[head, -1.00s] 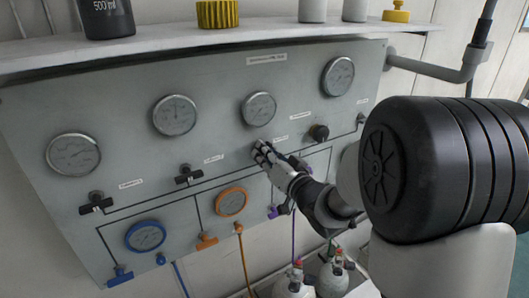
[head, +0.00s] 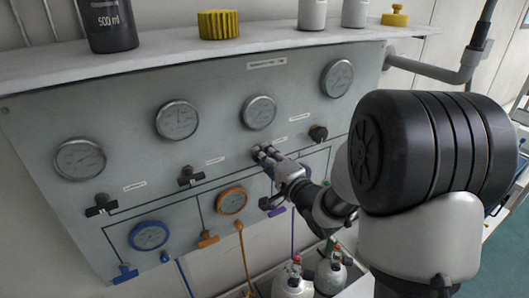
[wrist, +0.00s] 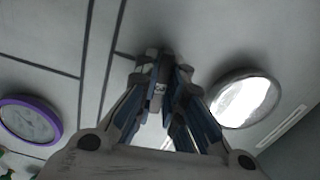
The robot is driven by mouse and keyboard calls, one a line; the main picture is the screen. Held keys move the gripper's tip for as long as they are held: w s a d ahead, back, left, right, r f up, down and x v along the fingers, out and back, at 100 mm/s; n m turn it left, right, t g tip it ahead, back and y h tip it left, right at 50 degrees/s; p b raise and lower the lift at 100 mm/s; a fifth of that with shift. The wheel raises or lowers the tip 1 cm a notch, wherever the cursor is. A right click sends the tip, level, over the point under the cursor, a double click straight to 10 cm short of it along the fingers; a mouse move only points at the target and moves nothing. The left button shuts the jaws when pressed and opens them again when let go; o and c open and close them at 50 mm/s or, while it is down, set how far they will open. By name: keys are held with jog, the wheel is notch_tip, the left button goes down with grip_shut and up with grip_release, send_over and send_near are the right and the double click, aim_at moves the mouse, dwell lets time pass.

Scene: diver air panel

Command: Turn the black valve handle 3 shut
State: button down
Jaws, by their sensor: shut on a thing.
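The grey panel (head: 60,130) carries black valve handles in a row below the upper gauges. The first handle (head: 101,205) and the second handle (head: 190,177) show clear of my arm, both lying roughly level. My gripper (head: 263,153) is at the third handle's spot, below the third upper gauge (head: 259,112), with its fingers against the panel. In the wrist view my gripper (wrist: 160,83) is shut on the handle, which the fingers mostly hide. Its exact angle cannot be told.
A black knob (head: 318,134) stands out right of my gripper. Below are a blue-rimmed gauge (head: 149,236), an orange-rimmed gauge (head: 232,201) and coloured small valves. A shelf (head: 180,48) with bottles juts out above. Cylinders (head: 293,282) stand below.

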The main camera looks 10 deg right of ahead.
jog(key=shift+r+m, duration=0.1)
jog(key=shift+m, duration=0.6)
jog(key=c, duration=1.7)
grip_release()
jog(key=v, duration=0.7)
jog(key=shift+s, duration=0.2)
